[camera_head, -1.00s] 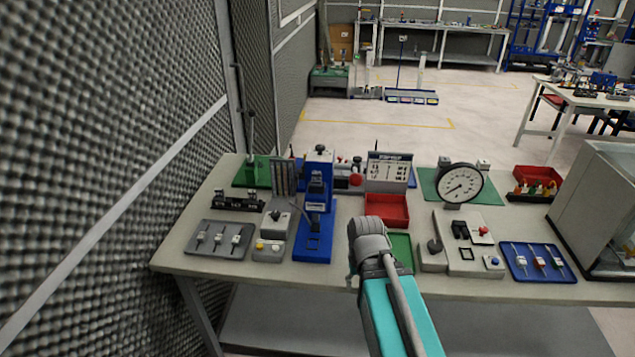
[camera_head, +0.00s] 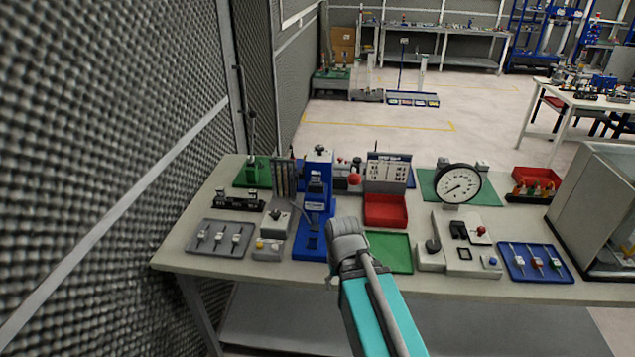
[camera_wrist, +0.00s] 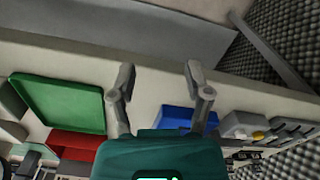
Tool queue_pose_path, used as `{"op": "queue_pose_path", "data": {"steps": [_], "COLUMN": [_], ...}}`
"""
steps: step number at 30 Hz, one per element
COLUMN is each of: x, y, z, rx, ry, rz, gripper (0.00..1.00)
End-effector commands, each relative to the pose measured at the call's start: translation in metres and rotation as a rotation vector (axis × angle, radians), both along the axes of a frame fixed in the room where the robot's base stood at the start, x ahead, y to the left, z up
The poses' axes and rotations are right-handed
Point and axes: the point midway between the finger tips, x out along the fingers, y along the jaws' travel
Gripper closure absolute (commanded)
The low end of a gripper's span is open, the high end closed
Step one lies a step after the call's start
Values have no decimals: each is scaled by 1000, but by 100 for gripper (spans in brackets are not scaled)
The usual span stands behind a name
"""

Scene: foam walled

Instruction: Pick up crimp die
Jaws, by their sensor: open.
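I cannot tell for sure which part is the crimp die. A long black block (camera_head: 238,203) with small parts on it lies at the left of the bench, behind a grey tray; it may hold the die. A blue press (camera_head: 318,190) stands on a blue base to the right of it. My gripper (camera_wrist: 160,85) is open and empty in the wrist view, above the bench's front edge. In the head view my arm hides most of the gripper.
A green tray (camera_head: 390,252) and red bin (camera_head: 385,210) lie right of the press. A grey tray of small tools (camera_head: 220,238) and a grey box with buttons (camera_head: 269,249) lie left. A dial gauge (camera_head: 458,184) stands further right. A foam wall (camera_head: 110,150) borders the left side.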

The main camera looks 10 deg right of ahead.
Motion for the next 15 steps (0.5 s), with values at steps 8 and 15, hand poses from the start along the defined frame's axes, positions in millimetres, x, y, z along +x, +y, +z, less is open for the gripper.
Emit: {"op": "queue_pose_path", "data": {"steps": [8, 15], "x": [18, 58], "y": [4, 7], "z": [20, 61], "rx": [0, 0], "ry": [0, 0], "rz": [65, 227], "gripper": [31, 31]}}
